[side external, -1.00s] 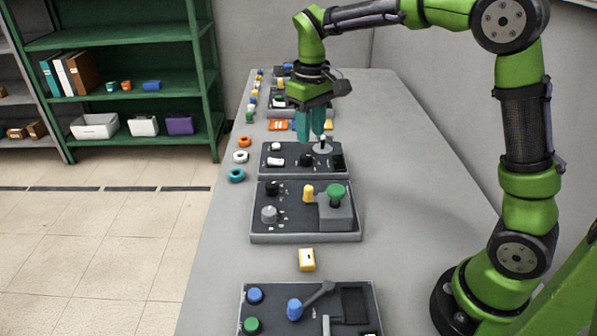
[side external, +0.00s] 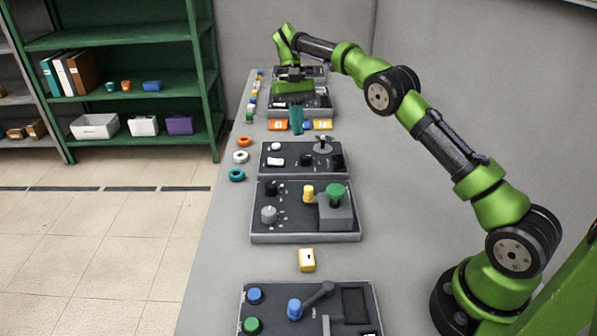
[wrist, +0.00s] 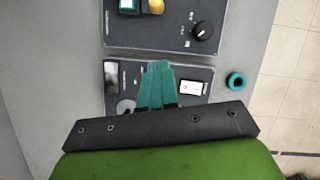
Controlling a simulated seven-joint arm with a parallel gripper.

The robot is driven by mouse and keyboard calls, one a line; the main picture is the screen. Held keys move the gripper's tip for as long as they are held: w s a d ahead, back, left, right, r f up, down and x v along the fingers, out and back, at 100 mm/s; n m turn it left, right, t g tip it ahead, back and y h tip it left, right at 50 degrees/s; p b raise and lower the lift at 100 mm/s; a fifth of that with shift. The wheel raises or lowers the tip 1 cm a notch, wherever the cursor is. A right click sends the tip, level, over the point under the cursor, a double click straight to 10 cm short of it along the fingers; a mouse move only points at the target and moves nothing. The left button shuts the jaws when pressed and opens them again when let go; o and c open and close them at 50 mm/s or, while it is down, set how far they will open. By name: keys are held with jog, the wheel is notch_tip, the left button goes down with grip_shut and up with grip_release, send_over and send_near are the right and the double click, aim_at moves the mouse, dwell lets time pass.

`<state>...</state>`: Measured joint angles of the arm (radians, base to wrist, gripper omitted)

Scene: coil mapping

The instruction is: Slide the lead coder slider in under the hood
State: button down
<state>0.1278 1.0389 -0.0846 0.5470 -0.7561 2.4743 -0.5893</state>
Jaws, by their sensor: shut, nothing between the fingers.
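My gripper (side external: 296,132) has teal fingers. In the side view it hangs in front of the far panels, near a row of coloured blocks. In the wrist view its fingers (wrist: 157,64) are together, with nothing between them, over the edge of a dark panel. That panel (side external: 300,172) carries a white rocker-like piece (side external: 275,161), a black knob (side external: 337,161) and a grey disc with a dark stick (side external: 322,147). The wrist view also shows the white piece (wrist: 191,88). I cannot tell which part is the lead coder slider or the hood; labels are too small to read.
An orange block (side external: 277,125) and a yellow block (side external: 323,124) lie beyond the panel. Rings, including a teal ring (side external: 237,175), line the left edge.

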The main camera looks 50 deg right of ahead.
send_near(300, 194)
jog(key=shift+d+f, duration=0.8)
jog(key=shift+f, duration=0.1)
jog(key=shift+s+a+f, duration=0.1)
jog(key=shift+s+a, duration=0.2)
jog(key=shift+s, duration=0.3)
jog(key=shift+s+a+f, duration=0.15)
jog(key=shift+s+a, duration=0.2)
jog(key=shift+s, duration=0.25)
jog(key=shift+s+a, duration=0.4)
jog(key=shift+s, duration=0.25)
jog(key=shift+s+a, duration=1.7)
jog(key=shift+d, duration=0.1)
jog(key=w, duration=0.1)
jog(key=w+d, duration=0.2)
jog(key=w, duration=0.1)
jog(key=v, duration=1)
jog(key=shift+s, duration=0.25)
